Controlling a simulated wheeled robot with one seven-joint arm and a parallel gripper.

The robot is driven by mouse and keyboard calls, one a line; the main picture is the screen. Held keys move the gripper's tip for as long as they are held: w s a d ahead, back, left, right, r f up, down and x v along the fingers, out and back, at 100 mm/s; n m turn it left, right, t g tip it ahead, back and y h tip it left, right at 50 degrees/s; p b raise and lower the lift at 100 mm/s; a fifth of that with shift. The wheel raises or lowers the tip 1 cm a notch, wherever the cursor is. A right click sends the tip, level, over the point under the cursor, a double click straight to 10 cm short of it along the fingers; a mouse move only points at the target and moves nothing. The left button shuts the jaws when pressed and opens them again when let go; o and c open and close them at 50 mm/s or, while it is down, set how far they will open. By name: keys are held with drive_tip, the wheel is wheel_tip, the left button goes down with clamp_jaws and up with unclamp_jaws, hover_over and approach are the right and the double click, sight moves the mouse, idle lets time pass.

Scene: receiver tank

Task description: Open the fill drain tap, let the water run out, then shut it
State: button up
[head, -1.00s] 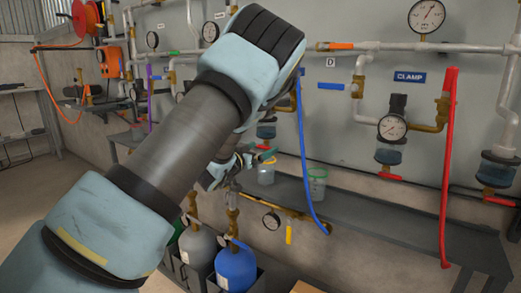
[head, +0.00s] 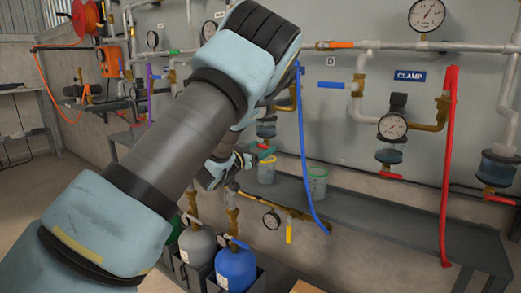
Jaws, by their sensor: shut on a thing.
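My gripper (head: 246,160) is in the middle of the head view, low beside a filter unit with a blue bowl (head: 266,130). My arm hides much of that unit's left side. The gripper is shut on a small handle at the drain tap (head: 263,148) under this bowl; the contact is small and partly hidden. A pale cup (head: 266,172) stands on the shelf just below the tap. The water level in the bowl is too small to tell.
A green cup (head: 317,183) stands on the grey shelf (head: 365,205) to the right. A blue hose (head: 304,150) and a red hose (head: 447,160) hang over it. Other bowls (head: 389,156) have red taps. Blue and grey cylinders (head: 236,268) stand below the shelf.

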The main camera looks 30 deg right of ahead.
drive_tip(key=shift+f+m, duration=0.1)
drive_tip(key=shift+m, duration=0.9)
drive_tip(key=o, duration=1.3)
drive_tip(key=shift+a, duration=0.1)
drive_tip(key=v, duration=1)
drive_tip(key=shift+s+a, duration=0.2)
drive_tip(key=shift+a, duration=0.1)
drive_tip(key=shift+c, duration=0.3)
